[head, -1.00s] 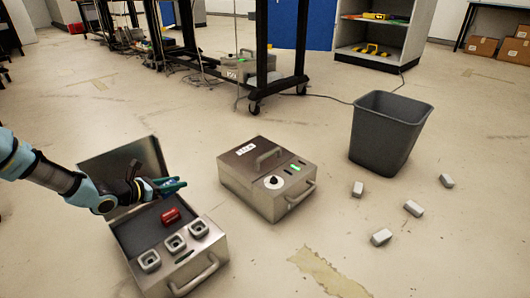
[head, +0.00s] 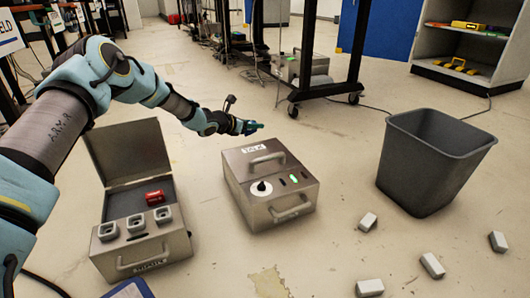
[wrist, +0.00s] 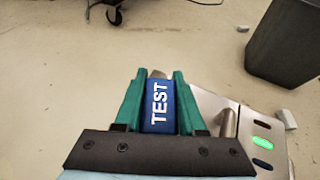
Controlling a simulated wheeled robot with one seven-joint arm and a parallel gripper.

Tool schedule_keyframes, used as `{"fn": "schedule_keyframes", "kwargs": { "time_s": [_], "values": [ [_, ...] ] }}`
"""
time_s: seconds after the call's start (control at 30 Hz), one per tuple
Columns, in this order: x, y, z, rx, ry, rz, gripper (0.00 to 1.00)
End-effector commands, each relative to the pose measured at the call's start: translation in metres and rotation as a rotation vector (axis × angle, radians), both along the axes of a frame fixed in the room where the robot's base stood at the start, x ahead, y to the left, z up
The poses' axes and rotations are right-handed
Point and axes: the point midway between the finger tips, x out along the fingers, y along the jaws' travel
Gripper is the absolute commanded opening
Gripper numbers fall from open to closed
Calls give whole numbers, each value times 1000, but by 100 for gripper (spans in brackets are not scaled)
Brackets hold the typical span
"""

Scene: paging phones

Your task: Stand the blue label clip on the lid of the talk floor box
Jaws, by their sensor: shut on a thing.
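My gripper (head: 248,127) is shut on the blue label clip (wrist: 158,108), which reads "TEST" in the wrist view. The clip stands between the two green fingers there; in the head view it is too small to make out clearly. The talk floor box (head: 240,167) is a closed metal case with a lid handle, a white label, a black knob on a white disc and a green light. My gripper is above its back edge in the head view. In the wrist view part of the box (wrist: 215,108) shows to the right of the fingers, apart from the clip.
An open metal case (head: 150,250) with a red object (head: 155,197) and several grey sockets stands at left. A grey bin (head: 432,165) and several pale blocks (head: 432,265) are at right. A wheeled black rack (head: 325,90) stands behind. Floor around the talk box is mostly clear.

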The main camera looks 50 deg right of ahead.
Motion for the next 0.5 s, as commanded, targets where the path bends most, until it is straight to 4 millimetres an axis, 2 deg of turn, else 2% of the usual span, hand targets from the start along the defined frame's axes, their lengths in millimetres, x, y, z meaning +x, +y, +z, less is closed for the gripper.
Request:
{"fn": "schedule_keyframes", "kwargs": {
  "time_s": [0.03,0.2,0.5],
  "values": [
    [0,0,-13,2,2,1,0],
    [0,0,-46,2,0,-1,0],
    [-1,0,-80,1,1,-2,0]
  ]
}}
